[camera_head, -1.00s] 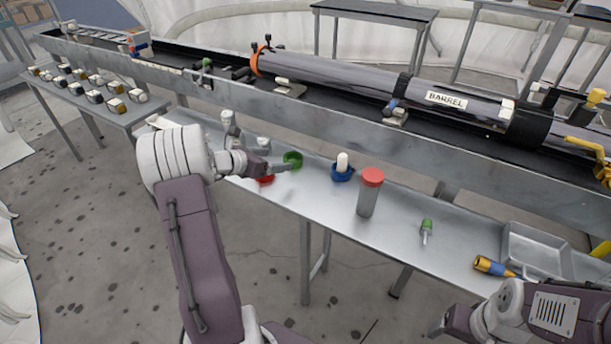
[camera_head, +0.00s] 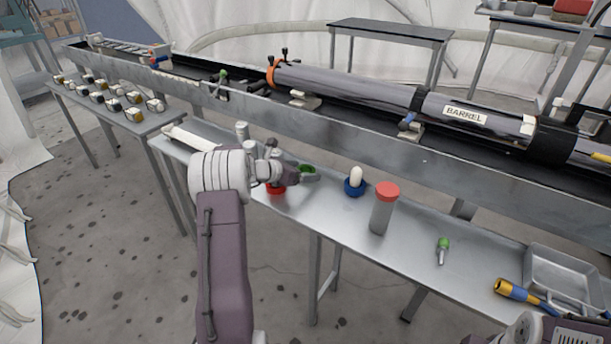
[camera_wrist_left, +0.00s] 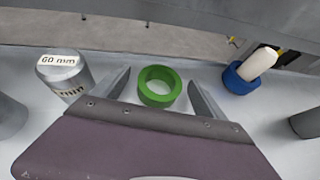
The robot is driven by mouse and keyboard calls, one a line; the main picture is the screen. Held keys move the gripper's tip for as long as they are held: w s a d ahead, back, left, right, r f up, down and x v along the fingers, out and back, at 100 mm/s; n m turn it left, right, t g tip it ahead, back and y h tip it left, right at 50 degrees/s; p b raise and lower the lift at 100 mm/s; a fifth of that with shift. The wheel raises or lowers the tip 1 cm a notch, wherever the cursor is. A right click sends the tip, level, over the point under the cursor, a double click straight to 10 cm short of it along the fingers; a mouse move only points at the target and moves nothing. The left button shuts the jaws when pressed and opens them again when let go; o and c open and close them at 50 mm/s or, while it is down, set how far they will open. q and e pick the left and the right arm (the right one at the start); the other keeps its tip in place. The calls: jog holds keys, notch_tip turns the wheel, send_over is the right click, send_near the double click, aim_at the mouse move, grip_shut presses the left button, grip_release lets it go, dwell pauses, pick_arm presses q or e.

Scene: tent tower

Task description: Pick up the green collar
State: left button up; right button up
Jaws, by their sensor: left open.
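The green collar (camera_wrist_left: 158,87) is a short ring with an open hole. In the left wrist view it lies on the metal table, between the two open fingers of my left gripper (camera_wrist_left: 157,90), with a gap on each side. In the head view the collar (camera_head: 308,170) shows just right of my left gripper (camera_head: 285,178), which partly covers it. My right gripper is not visible; only a part of my right arm shows at the lower right corner.
A red collar (camera_head: 276,189) is beside the left gripper. A blue collar (camera_head: 354,188) holds a white plug. A grey cylinder marked 60 mm (camera_wrist_left: 64,74) stands left of the fingers. A red-capped tube (camera_head: 382,212), green-handled tool (camera_head: 443,249) and metal tray (camera_head: 563,268) are further right.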

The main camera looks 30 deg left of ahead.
pick_arm(q)
jog(key=c, duration=1.5)
jog(key=shift+r, duration=0.1)
jog(key=shift+c, duration=0.2)
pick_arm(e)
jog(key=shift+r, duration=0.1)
